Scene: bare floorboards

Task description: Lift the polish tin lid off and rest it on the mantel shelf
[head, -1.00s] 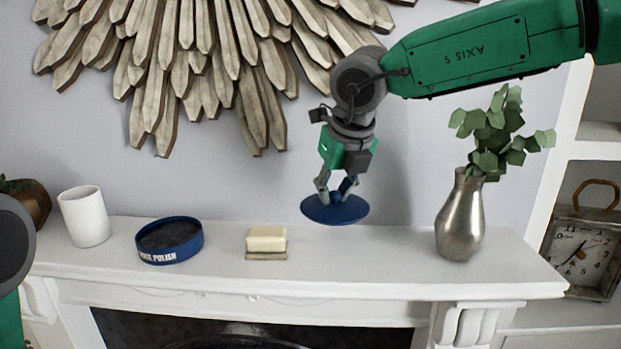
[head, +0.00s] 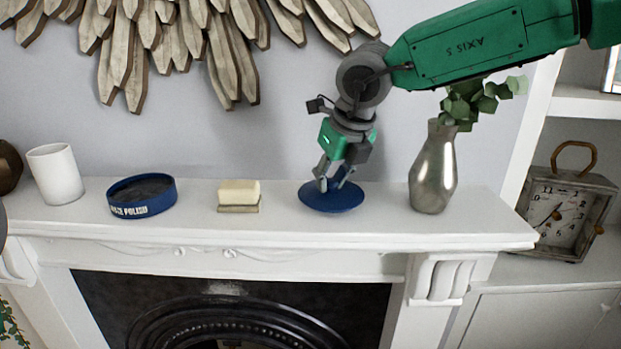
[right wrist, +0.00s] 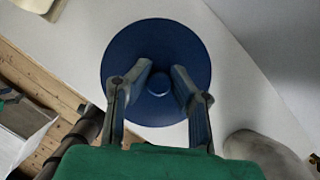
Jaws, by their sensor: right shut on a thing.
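The blue polish tin (head: 142,197) stands open on the white mantel shelf (head: 285,226), left of centre, its dark inside showing. Its round blue lid (head: 322,207) is at the right part of the shelf, lying level at or just above the surface; I cannot tell if it touches. My right gripper (head: 334,184) points down at the lid's middle and is shut on it. In the right wrist view the fingers (right wrist: 159,82) flank the small knob of the lid (right wrist: 155,38). My left gripper is out of view.
A soap-like cream block (head: 239,194) lies between tin and lid. A metal vase (head: 433,172) with leaves stands close right of the lid. A white cup (head: 55,174) is at the far left. The shelf's front edge drops to a fireplace (head: 240,300). A clock (head: 567,213) stands beyond the right end.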

